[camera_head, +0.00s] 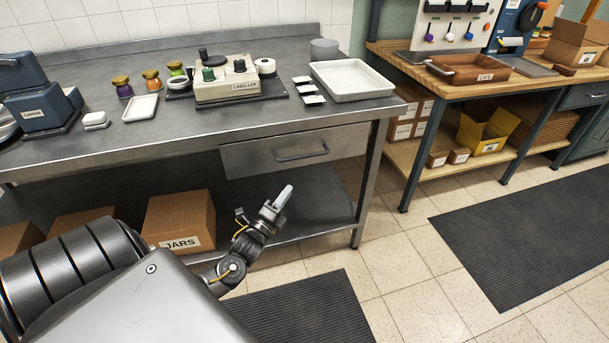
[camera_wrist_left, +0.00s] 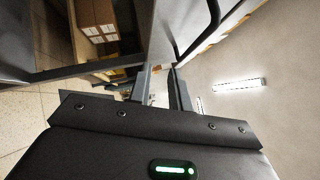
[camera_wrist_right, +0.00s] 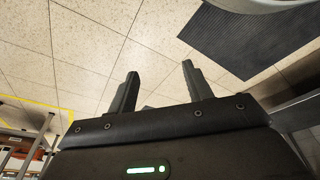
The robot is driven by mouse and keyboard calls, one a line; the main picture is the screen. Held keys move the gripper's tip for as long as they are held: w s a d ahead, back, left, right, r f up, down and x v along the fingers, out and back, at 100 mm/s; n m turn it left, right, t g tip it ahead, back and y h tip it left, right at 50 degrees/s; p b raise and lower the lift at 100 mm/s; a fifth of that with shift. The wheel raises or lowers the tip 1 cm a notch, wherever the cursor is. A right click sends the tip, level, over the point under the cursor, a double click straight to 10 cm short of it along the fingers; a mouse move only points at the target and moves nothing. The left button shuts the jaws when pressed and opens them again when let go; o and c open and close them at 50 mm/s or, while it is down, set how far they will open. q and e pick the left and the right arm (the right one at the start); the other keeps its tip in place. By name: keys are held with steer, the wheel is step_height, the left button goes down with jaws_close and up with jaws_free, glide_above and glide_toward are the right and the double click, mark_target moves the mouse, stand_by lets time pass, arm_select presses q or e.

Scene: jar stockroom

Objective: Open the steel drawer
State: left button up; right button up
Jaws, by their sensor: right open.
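The steel drawer (camera_head: 250,160) sits under the right part of the steel bench top and looks shut. Its bar handle (camera_head: 301,156) runs across the front; in the left wrist view a dark curved bar (camera_wrist_left: 208,28), apparently this handle, shows ahead of the fingers. My left gripper (camera_head: 284,197) is just below and in front of the drawer, apart from the handle. Its fingers also show in the left wrist view (camera_wrist_left: 161,88), apart with nothing between them. My right gripper (camera_wrist_right: 157,85) is open and empty over the floor, outside the head view.
The steel bench (camera_head: 225,124) carries a labeller (camera_head: 226,85), a white tray (camera_head: 352,80) and small jars. A cardboard jars box (camera_head: 179,219) stands on its lower shelf. A wooden bench (camera_head: 402,66) is at the right. Tiled floor and dark mats (camera_head: 304,310) lie in front.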

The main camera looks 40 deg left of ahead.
arm_select(q)
steer(key=m+t, duration=0.2)
glide_toward(305, 156)
steer(key=x, duration=1)
steer(key=shift+w+a+f, duration=0.2)
arm_select(e)
steer(key=shift+w+r, duration=0.15)
steer(key=shift+r, duration=0.6)
arm_select(q)
jaws_close()
